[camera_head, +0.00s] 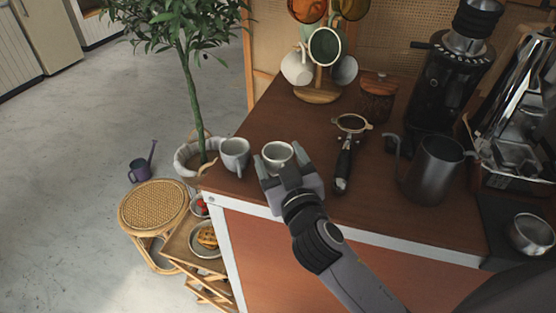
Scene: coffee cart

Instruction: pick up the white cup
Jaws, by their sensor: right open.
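A white cup (277,153) stands upright on the brown cart top near its front left part. My right gripper (281,164) is open, with its fingers pointing at this cup. The fingertips are at the cup's near side, one to the left and one to the right; I cannot tell whether they touch it. The gripper hides the lower part of the cup. A second white cup (234,155) stands just to the left, near the cart's left edge. My left gripper is not in view.
A portafilter (344,165) lies right of the gripper, and a metal pitcher (433,172) stands farther right. A mug tree (318,94) with several mugs and a wooden jar (377,98) stand behind. A black grinder (440,90) is at the back right.

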